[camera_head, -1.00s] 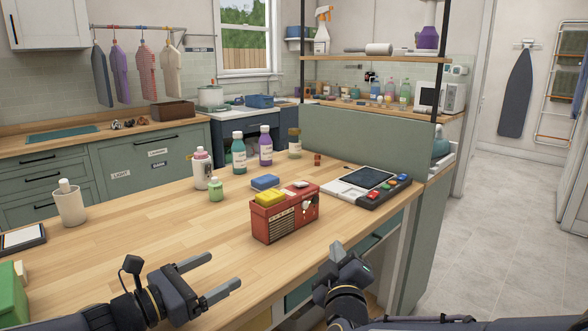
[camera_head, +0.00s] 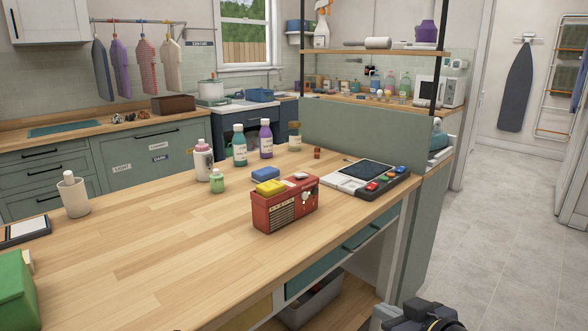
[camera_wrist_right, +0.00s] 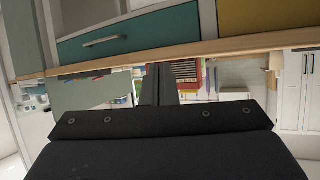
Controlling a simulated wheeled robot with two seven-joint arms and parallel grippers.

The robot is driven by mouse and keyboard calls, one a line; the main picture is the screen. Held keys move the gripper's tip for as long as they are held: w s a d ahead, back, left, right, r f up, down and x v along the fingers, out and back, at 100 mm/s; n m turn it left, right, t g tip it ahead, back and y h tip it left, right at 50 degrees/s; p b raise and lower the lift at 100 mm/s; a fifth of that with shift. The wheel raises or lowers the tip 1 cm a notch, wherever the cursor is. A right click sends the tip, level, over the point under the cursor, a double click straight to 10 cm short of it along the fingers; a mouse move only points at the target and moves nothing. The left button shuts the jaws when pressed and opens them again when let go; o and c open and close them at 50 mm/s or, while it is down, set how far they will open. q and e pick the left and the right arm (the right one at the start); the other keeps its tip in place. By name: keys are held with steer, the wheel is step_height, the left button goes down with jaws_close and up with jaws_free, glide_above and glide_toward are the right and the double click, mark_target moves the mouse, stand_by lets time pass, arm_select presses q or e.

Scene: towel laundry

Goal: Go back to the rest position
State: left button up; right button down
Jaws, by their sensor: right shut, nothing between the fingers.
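My right gripper (camera_wrist_right: 157,85) is shut and empty in the wrist view, its two dark fingers together. In the head view, my right arm's dark end (camera_head: 430,316) shows at the bottom edge, right of the worktop and clear of it. The fingers are hard to make out there. My left gripper is out of view.
The wooden worktop (camera_head: 130,250) carries a red radio (camera_head: 285,207) with a yellow sponge (camera_head: 270,187) on top, a tablet-like console (camera_head: 366,177), several bottles, a white cup (camera_head: 73,197) and a green box (camera_head: 14,290). Floor (camera_head: 500,225) is free at right.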

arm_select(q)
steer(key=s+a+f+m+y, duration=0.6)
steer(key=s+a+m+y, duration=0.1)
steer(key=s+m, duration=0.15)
arm_select(e)
steer(key=s+d+f+m+g, duration=0.2)
steer(key=s+f, duration=0.1)
steer(key=s, duration=0.3)
steer(key=s+d+f+m+g+h, duration=0.1)
steer(key=s+f+m+g, duration=0.1)
steer(key=s, duration=0.5)
steer(key=s+d+f+m+g, duration=0.2)
steer(key=s+f, duration=0.1)
steer(key=s, duration=0.3)
arm_select(q)
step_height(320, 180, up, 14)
steer(key=p, duration=1.5)
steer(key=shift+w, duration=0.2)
arm_select(e)
step_height(320, 180, up, 15)
steer(key=shift+w+a, duration=0.3)
steer(key=shift+a, duration=0.05)
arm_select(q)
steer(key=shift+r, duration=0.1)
